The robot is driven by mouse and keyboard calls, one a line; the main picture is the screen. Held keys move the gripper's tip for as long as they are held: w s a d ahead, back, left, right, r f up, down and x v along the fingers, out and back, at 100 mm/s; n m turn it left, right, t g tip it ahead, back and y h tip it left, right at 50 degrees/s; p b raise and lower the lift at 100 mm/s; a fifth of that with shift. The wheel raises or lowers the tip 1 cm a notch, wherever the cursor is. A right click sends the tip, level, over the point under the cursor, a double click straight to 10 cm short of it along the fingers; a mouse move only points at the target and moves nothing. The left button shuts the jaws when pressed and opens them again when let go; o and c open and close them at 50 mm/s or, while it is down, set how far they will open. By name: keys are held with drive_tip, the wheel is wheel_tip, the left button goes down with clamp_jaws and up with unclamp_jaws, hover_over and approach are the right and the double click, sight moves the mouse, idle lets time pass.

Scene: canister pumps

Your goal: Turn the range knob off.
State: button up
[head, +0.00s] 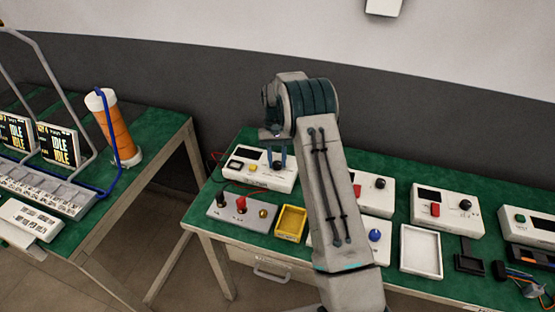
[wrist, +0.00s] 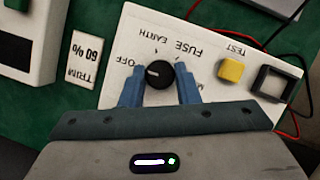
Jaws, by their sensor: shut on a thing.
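The range knob (wrist: 160,74) is a round black knob on a white tester box (wrist: 205,50). Printed words OFF, EARTH and FUSE stand around it. A pale mark on the knob points left, roughly toward OFF; I cannot tell if it lines up exactly. My gripper (wrist: 161,84) has its two blue fingers on either side of the knob, shut on it. In the head view my gripper (head: 276,153) reaches down from above onto the tester box (head: 246,172) at the left of the green bench, and the knob is largely hidden there.
A yellow tray (head: 291,222) and a grey block with several posts (head: 241,208) stand in front.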

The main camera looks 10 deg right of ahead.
drive_tip(key=o, duration=1)
drive_tip(key=shift+c, duration=0.2)
drive_tip(key=v, duration=1.3)
drive_tip(key=shift+w+r, duration=0.15)
drive_tip(key=shift+r, duration=0.2)
